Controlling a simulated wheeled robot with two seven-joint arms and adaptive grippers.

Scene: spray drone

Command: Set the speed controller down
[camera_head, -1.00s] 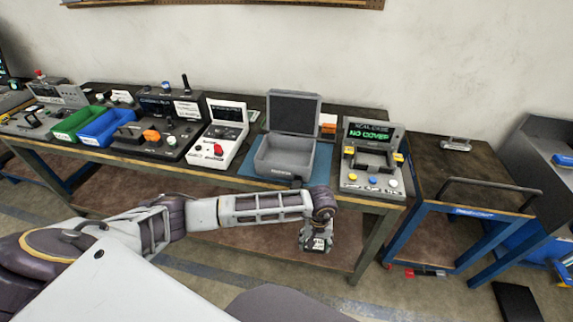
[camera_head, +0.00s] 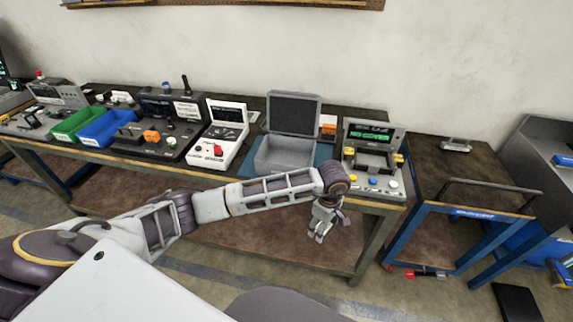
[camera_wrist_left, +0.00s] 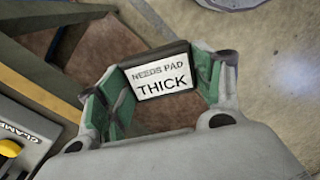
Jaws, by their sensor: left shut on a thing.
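My left gripper (camera_head: 322,222) hangs in front of the bench's near edge, just left of and below the sealing station. In the left wrist view its green-padded fingers (camera_wrist_left: 163,85) are shut on the speed controller (camera_wrist_left: 160,78), a dark block with a white label reading "NEEDS PAD THICK". The block is over the floor and lower shelf, apart from any surface. In the head view the block is too small to make out clearly. My right gripper is not in view.
The sealing station (camera_head: 370,137) reads "NO COVER" and has yellow clamps and buttons. An open grey case (camera_head: 285,153) is on a blue mat. A white tester (camera_head: 212,148), a black console (camera_head: 150,145) and blue (camera_head: 108,130) and green (camera_head: 76,123) bins stand left. A cart (camera_head: 440,165) stands right.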

